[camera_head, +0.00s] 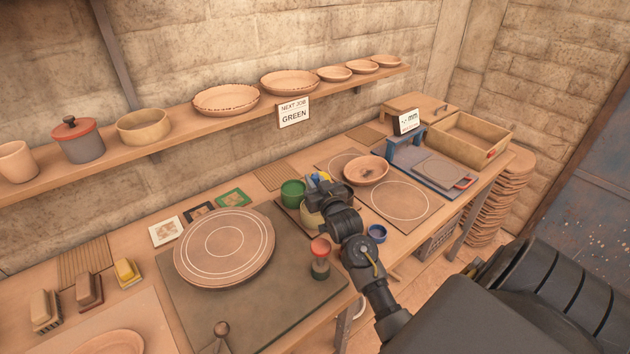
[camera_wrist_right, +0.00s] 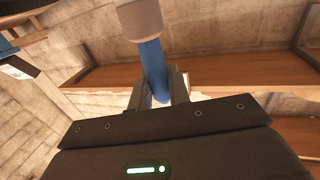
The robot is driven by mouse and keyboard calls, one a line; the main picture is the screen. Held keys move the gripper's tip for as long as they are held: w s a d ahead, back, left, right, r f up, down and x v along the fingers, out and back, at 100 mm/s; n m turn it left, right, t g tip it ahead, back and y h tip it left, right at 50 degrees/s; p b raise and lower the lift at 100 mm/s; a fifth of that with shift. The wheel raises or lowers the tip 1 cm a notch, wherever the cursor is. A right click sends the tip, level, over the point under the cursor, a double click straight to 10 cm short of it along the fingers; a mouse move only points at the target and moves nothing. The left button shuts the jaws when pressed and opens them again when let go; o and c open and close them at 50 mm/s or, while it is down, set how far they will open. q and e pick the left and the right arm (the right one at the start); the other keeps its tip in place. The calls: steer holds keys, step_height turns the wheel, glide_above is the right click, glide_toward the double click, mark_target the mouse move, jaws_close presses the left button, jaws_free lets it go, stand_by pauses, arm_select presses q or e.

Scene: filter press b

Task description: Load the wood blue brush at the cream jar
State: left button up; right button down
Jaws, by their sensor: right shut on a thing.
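My right gripper (camera_head: 320,183) is shut on the blue brush (camera_wrist_right: 154,72). In the right wrist view the brush's blue handle sits between the two fingers, with a pale, thicker part (camera_wrist_right: 146,18) beyond it at the top edge. In the head view only a small bit of blue shows at the fingers; the rest of the brush is hidden. The cream jar (camera_head: 311,217) stands just below and behind my right wrist, partly covered by it. I cannot tell whether the brush touches the jar. My left gripper is not in view.
A green pot (camera_head: 292,194) stands close left of the cream jar. A red-topped jar (camera_head: 320,259) stands in front, and a small blue pot (camera_head: 376,233) is to the right. A large ringed plate (camera_head: 225,246) lies left; a bowl (camera_head: 366,170) sits right behind my wrist.

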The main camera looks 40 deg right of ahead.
steer(key=shift+r+p, duration=2.45)
steer(key=shift+r, duration=0.35)
steer(key=shift+f, duration=0.1)
steer(key=s+a+r+p, duration=0.1)
steer(key=a+r+p, duration=0.25)
steer(key=r, duration=0.55)
steer(key=s+a+f+n+y+b, duration=0.1)
steer(key=s+a+f+b, duration=0.2)
steer(key=a, duration=0.3)
steer(key=s+a+f+n+y+b, duration=0.1)
steer(key=s+a+f+y+b, duration=0.1)
steer(key=a, duration=0.5)
steer(key=s+a+f+n+y+b, duration=0.1)
steer(key=s+a+f+y+b, duration=0.1)
steer(key=s+a+f+b, duration=0.2)
steer(key=s+a+b, duration=0.2)
steer(key=a+b, duration=0.1)
steer(key=shift+f+t, duration=0.25)
steer(key=shift+t, duration=0.15)
